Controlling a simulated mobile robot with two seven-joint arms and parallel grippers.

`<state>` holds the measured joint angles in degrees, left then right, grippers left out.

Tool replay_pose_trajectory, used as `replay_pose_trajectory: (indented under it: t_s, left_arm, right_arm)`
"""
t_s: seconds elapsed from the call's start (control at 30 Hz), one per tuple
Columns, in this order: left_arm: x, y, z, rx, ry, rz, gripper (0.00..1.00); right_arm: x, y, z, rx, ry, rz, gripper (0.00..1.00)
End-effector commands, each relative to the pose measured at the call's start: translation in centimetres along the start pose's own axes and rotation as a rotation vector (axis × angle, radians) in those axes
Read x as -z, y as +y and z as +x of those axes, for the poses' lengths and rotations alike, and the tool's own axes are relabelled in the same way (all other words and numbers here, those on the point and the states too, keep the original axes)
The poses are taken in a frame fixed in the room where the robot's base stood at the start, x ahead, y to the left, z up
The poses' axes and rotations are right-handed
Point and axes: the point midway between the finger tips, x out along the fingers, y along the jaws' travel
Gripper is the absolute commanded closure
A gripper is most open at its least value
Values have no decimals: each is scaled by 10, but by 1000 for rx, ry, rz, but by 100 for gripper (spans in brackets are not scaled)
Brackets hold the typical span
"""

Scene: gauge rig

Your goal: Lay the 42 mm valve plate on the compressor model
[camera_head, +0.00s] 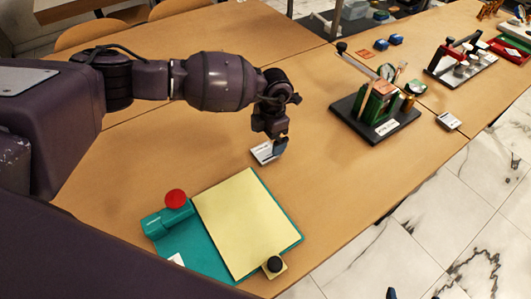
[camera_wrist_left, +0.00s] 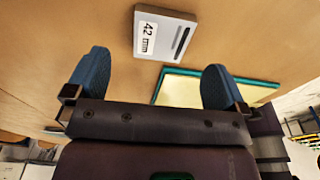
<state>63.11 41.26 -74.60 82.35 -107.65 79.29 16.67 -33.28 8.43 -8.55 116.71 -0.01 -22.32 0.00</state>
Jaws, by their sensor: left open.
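The valve plate (camera_head: 263,153) is a small pale grey plate lying flat on the wooden table. In the left wrist view the plate (camera_wrist_left: 176,38) shows its white "42 mm" label and a dark slot. My left gripper (camera_head: 280,147) is over its right end in the head view. In the wrist view the left gripper (camera_wrist_left: 155,75) has its blue fingers wide apart, with nothing between them; the plate is beyond the tips. A rig with a gauge and green block on a black base (camera_head: 345,108) may be the compressor model; I cannot tell. A blue tip at the bottom edge may be my right gripper (camera_head: 391,294).
A teal board (camera_head: 215,252) with a yellow sheet (camera_head: 245,222), red knob (camera_head: 175,199) and black knob (camera_head: 274,264) lies in front. Another small grey plate (camera_head: 449,121) lies near the table's right edge. A red-and-metal rig (camera_head: 462,62) stands farther right. Table between plate and black base is clear.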

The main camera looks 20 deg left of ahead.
Motion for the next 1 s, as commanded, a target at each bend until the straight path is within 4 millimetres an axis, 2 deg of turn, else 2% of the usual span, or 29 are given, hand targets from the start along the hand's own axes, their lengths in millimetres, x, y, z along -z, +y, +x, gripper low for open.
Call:
replay_pose_trajectory:
  t_s: [0.17,0.47,0.73,1.0]
  left_arm:
    - [1,-1,11,1,1,0,0]
    - [2,-2,50,2,3,0,0]
    - [1,-2,52,0,-1,1,0]
    - [1,-2,52,0,0,1,41]
  right_arm:
    - [0,-2,1,1,0,6,5]
    - [-6,-4,4,3,-7,6,5]
    - [0,-2,6,5,4,-1,5]
    - [0,-1,6,5,3,-9,5]
